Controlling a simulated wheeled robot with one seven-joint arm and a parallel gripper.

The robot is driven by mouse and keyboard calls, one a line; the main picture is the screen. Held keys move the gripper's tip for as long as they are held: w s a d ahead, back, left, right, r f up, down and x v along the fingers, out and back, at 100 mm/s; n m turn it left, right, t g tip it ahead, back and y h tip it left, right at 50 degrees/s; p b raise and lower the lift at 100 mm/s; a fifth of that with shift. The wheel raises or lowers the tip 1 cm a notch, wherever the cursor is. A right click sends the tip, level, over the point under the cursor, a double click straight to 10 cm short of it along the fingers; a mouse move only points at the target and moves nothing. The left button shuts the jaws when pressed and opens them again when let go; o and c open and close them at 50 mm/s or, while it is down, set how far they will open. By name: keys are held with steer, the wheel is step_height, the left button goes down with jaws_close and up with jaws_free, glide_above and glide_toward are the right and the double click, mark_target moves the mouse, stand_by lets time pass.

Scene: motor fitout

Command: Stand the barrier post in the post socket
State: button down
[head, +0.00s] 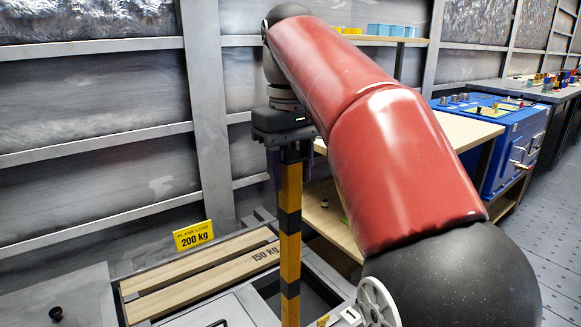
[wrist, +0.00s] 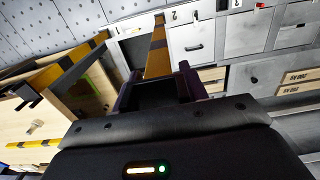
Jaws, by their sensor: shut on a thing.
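The barrier post (head: 290,205) is yellow with black bands and hangs upright below my gripper (head: 288,152). The gripper is shut around its upper part. The post's lower end runs out of the bottom of the head view. In the wrist view the post (wrist: 158,58) runs away from between the two dark fingers (wrist: 157,85). I cannot make out the post socket in either view, and whether the post's foot touches anything does not show.
Wooden planks (head: 205,273) marked 150 kg lie left of the post, by a yellow plank load sign (head: 193,235). A wooden bench (head: 455,130) and blue cabinet (head: 510,135) stand at right. Striped yellow-black edging (wrist: 68,62) shows at left in the wrist view.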

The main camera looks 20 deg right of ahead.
mark_target(291, 213)
steer(key=shift+f, duration=0.1)
stand_by(0.5)
steer(key=shift+f+b, duration=1.45)
steer(key=shift+f, duration=0.75)
steer(key=shift+f+b, duration=0.3)
steer(key=shift+f, duration=0.4)
steer(key=shift+f+b, duration=0.35)
steer(key=shift+b, duration=0.05)
steer(key=shift+f, duration=0.85)
stand_by(1.7)
